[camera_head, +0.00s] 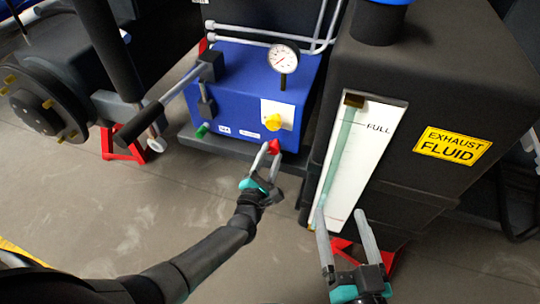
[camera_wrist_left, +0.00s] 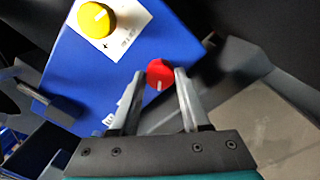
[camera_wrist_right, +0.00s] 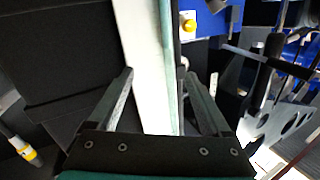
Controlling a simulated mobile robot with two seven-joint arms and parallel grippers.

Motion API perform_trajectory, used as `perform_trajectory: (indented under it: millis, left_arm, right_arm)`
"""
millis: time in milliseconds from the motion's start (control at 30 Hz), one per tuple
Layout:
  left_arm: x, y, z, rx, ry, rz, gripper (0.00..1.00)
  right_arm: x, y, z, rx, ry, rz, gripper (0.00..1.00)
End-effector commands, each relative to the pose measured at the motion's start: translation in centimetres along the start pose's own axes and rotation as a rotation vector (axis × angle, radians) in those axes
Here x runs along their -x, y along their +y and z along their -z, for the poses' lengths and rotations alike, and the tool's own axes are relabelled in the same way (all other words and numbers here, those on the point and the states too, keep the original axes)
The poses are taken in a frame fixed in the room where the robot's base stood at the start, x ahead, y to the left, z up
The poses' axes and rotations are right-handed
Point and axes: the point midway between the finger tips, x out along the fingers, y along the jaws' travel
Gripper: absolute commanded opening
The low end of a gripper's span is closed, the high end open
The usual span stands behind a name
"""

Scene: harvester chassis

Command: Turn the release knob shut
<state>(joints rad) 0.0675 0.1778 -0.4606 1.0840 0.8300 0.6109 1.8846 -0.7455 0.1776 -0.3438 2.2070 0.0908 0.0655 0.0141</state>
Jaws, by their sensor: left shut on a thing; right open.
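A red knob (camera_head: 274,146) sits low on the front of the blue pump box (camera_head: 232,90). In the left wrist view the red knob (camera_wrist_left: 160,73) lies between the fingertips, with a short pale mark toward the bottom of the picture. My left gripper (camera_head: 268,153) is shut on the red knob. A yellow knob (camera_head: 272,121) on a white plate is just above it; it also shows in the left wrist view (camera_wrist_left: 94,19). My right gripper (camera_head: 340,212) is open and empty, in front of the dark tank's lower part.
A round gauge (camera_head: 284,57) and a dark lever handle (camera_head: 140,124) stand by the blue box. The dark tank (camera_head: 400,100) at right has a white level strip (camera_head: 372,130) and a yellow exhaust fluid label (camera_head: 452,145).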

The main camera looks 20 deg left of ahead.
Motion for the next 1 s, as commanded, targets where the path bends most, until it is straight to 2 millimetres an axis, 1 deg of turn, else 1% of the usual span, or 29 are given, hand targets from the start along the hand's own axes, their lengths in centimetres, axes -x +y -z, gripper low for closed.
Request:
perform_trajectory:
  millis: [567,1000]
  left_arm:
    - [0.11,-0.17,0.17,-0.549,-0.013,0.005,0.00]
    - [0.11,-0.20,0.22,-0.967,-0.026,0.007,0.00]
  right_arm:
    - [0.00,0.01,-0.22,0.002,-0.017,-0.001,0.82]
    - [-0.21,0.45,-0.41,0.017,-0.078,-0.010,0.82]
